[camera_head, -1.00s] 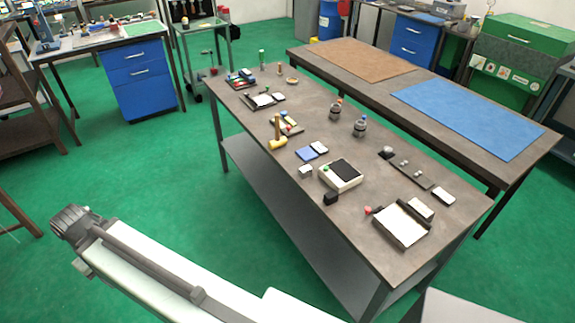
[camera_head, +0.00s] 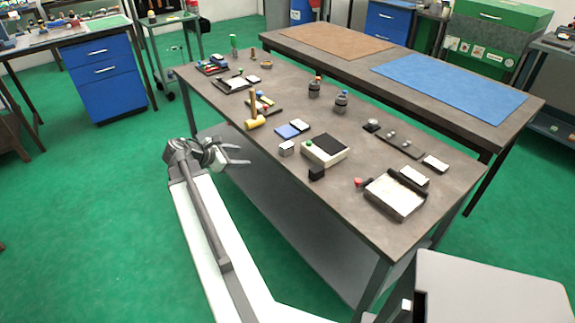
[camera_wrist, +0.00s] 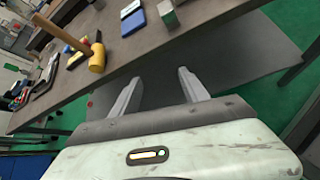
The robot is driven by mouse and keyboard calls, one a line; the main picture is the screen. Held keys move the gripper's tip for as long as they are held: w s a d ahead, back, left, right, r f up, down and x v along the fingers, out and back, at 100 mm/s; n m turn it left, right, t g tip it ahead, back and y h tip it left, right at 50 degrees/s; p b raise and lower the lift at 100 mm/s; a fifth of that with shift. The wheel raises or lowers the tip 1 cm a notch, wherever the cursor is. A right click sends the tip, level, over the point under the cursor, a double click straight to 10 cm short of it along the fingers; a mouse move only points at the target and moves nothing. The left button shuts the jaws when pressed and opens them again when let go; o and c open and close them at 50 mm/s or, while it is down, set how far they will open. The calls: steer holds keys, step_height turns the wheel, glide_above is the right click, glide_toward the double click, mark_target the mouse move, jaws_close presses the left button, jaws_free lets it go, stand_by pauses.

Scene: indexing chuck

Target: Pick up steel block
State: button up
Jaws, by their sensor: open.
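The steel block (camera_head: 287,148) looks like a small silvery-grey cube on the near edge of the brown table (camera_head: 232,118). It stands just in front of a blue pad and left of a cream box. It also shows at the top of the wrist view as a small grey-green block (camera_wrist: 168,14). My gripper (camera_head: 242,155) is open and empty, off the table's near side and left of the block. In the wrist view, my two fingers (camera_wrist: 158,76) are spread apart below the block, with nothing between them.
The blue pad (camera_head: 286,131), the cream box (camera_head: 325,156) and a black block (camera_head: 317,173) are close by. A grey lower shelf (camera_head: 300,225) runs under the table. A second table (camera_head: 350,75) stands behind.

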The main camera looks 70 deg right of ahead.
mark_target(282, 148)
steer(key=shift+s+d+r+n+g+h+b, duration=0.1)
steer(key=shift+s+d+n+g+h+b, duration=0.25)
steer(key=shift+s+d, duration=1.3)
steer(key=shift+s+d+r+n+g+h+b, duration=0.1)
steer(key=shift+s+d+n+g+b, duration=0.35)
steer(key=shift+s+d, duration=1.25)
steer(key=shift+s+d+r+n+g+h+b, duration=0.1)
steer(key=shift+s+d+n+g+h+b, duration=0.3)
steer(key=shift+s+d, duration=1.25)
steer(key=shift+y, duration=0.25)
steer(key=s+d+f+b, duration=0.2)
steer(key=s, duration=0.1)
steer(key=shift+d+f, duration=0.3)
steer(key=shift+f, duration=0.1)
steer(key=shift+d, duration=0.2)
steer(key=shift+r, duration=0.1)
steer(key=shift+c, duration=0.3)
steer(key=shift+s, duration=0.1)
jaws_close()
